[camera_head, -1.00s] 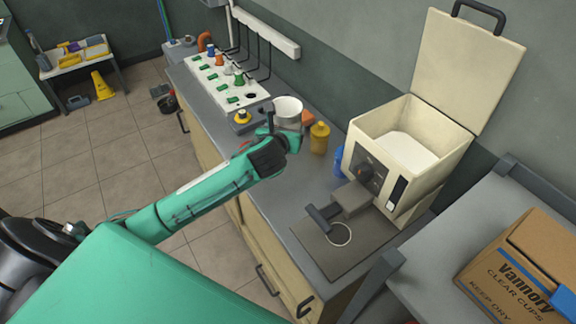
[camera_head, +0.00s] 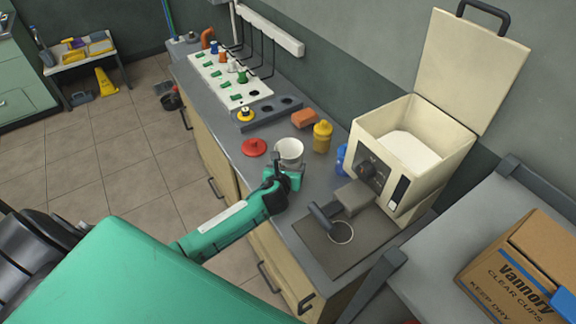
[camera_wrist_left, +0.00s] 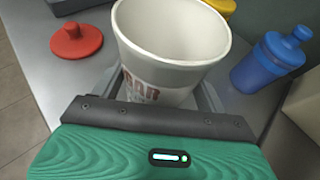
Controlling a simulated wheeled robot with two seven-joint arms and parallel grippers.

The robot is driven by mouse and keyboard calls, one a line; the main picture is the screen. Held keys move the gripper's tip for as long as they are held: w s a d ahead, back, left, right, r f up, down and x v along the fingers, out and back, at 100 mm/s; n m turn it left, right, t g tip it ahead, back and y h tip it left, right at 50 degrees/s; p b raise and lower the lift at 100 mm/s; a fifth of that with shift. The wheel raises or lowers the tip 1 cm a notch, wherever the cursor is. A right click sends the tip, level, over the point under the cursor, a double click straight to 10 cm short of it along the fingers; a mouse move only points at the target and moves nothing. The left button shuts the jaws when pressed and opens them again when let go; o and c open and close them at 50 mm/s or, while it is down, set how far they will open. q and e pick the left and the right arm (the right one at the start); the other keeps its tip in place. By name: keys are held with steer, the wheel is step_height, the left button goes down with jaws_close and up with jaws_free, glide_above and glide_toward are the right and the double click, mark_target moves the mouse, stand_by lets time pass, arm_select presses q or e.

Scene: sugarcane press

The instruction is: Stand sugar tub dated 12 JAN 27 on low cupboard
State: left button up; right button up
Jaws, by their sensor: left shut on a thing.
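My left gripper (camera_head: 284,172) is shut on a white open-topped tub (camera_head: 289,151) over the grey counter. In the left wrist view the tub (camera_wrist_left: 172,45) is held upright or nearly so, with its open mouth showing, and looks empty. Part of a reddish-brown word ending in "AR" shows on its side; no date is readable. The gripper body (camera_wrist_left: 155,118) covers its lower side. I cannot tell whether its base touches the counter. My right gripper is not in view. Which furniture is the low cupboard is unclear; the counter stands on cream cupboard doors (camera_head: 220,165).
A red lid (camera_head: 254,147) lies left of the tub. A yellow bottle (camera_head: 322,137), an orange-brown block (camera_head: 304,118) and a blue bottle (camera_head: 341,158) are close by. The cream machine (camera_head: 410,150) with raised lid stands to the right. A cardboard box (camera_head: 525,270) sits on the right-hand table.

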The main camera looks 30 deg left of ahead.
arm_select(q)
steer(key=o, duration=1.3)
steer(key=shift+f, duration=0.1)
steer(key=shift+o, duration=0.2)
steer(key=shift+r, duration=0.2)
steer(key=shift+s, duration=0.3)
steer(key=b+v, duration=0.1)
steer(key=v, duration=1)
steer(key=shift+s, duration=0.2)
steer(key=shift+d+r, duration=0.1)
